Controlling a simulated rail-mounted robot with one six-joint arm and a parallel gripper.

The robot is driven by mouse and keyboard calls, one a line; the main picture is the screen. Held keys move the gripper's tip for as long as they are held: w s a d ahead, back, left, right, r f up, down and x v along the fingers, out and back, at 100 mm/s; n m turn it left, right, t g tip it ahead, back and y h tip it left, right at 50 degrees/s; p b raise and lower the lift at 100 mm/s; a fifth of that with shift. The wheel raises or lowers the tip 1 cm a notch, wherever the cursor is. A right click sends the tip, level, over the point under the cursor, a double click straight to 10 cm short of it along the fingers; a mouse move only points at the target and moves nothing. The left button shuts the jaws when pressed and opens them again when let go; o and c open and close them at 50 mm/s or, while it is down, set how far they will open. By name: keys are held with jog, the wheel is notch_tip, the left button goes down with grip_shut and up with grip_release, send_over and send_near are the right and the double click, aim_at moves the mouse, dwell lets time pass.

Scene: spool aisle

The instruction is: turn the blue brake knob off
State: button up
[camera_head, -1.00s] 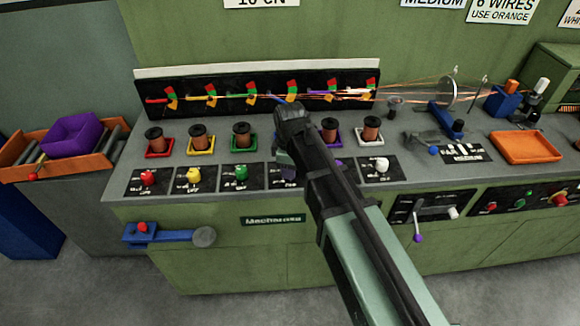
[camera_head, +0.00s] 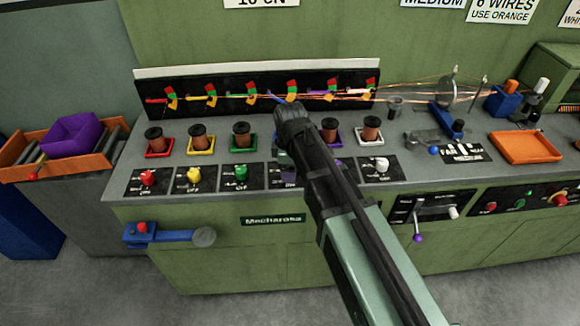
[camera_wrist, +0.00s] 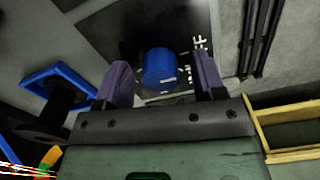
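The blue brake knob (camera_wrist: 160,68) shows in the wrist view on a black panel with white markings. My gripper (camera_wrist: 162,61) is open, with one purple-grey finger on each side of the knob. Small gaps show between the knob and the fingers. In the head view my arm hides the blue knob, and only a little of my gripper (camera_head: 287,172) shows beside it. The knob's pointer and its on/off label cannot be read.
Red (camera_head: 148,177), yellow (camera_head: 194,174) and green (camera_head: 241,172) knobs stand to the left, and a white knob (camera_head: 381,165) to the right. Spools in coloured trays stand behind. A blue tray (camera_wrist: 38,76) with a spool is near my gripper in the wrist view.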

notch_tip(320, 180, up, 11)
jog(key=p, duration=1.1)
jog(key=shift+f, duration=0.1)
jog(key=s+d+m, duration=1.2)
jog(key=d+m, duration=0.4)
jog(key=shift+s+d+m, duration=0.2)
jog(key=shift+d+m, duration=0.05)
jog(key=shift+m, duration=0.15)
